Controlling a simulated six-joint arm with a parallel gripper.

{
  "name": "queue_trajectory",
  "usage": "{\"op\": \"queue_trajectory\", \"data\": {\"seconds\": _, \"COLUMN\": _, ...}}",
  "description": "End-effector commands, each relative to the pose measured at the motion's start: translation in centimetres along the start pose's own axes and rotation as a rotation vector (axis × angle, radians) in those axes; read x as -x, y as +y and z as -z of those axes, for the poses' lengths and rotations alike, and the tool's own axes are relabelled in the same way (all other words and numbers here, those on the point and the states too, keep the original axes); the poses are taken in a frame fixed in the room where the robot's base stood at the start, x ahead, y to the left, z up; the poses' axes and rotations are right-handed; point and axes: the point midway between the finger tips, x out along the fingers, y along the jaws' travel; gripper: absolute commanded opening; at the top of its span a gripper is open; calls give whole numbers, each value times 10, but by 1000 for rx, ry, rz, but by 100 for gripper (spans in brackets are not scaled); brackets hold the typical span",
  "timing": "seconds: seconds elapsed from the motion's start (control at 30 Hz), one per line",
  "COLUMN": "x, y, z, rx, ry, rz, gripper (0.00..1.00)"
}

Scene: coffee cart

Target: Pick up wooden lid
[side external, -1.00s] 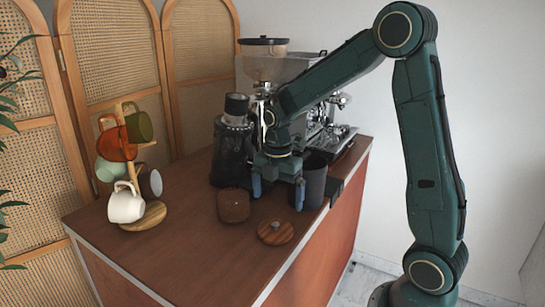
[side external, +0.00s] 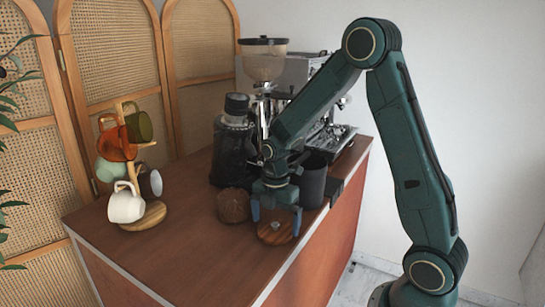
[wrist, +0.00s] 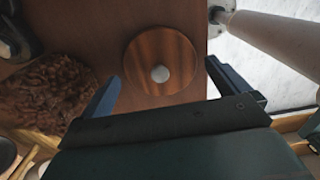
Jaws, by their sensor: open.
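The round wooden lid (side external: 274,234) lies flat on the counter near its right edge, with a small pale knob at its centre. In the wrist view the lid (wrist: 140,52) sits ahead of and between my open fingers, with the knob in plain view. My gripper (side external: 276,222) points down over the lid in the side view, its two fingers apart. In the wrist view the gripper (wrist: 160,95) is empty. I cannot tell whether the fingertips touch the counter.
A brown container (side external: 234,206) stands just left of my gripper, its rough brown contents (wrist: 50,90) showing in the wrist view. A dark cup (side external: 312,182) stands behind right. The grinder (side external: 232,145), espresso machine (side external: 330,130) and mug tree (side external: 150,214) stand around. The front counter is clear.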

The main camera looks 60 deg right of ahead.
Motion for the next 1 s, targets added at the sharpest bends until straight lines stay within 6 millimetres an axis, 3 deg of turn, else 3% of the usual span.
{"op": "queue_trajectory", "data": {"seconds": 0.2, "x": -16, "y": -1, "z": 0, "rx": 0, "ry": 1, "rz": 1, "gripper": 100}}
{"op": "queue_trajectory", "data": {"seconds": 0.7, "x": -16, "y": 0, "z": 0, "rx": 0, "ry": 0, "rz": 0, "gripper": 100}}
{"op": "queue_trajectory", "data": {"seconds": 0.9, "x": -16, "y": 0, "z": 0, "rx": 0, "ry": 0, "rz": 0, "gripper": 65}}
{"op": "queue_trajectory", "data": {"seconds": 1.0, "x": -16, "y": 0, "z": 0, "rx": 0, "ry": 0, "rz": 0, "gripper": 65}}
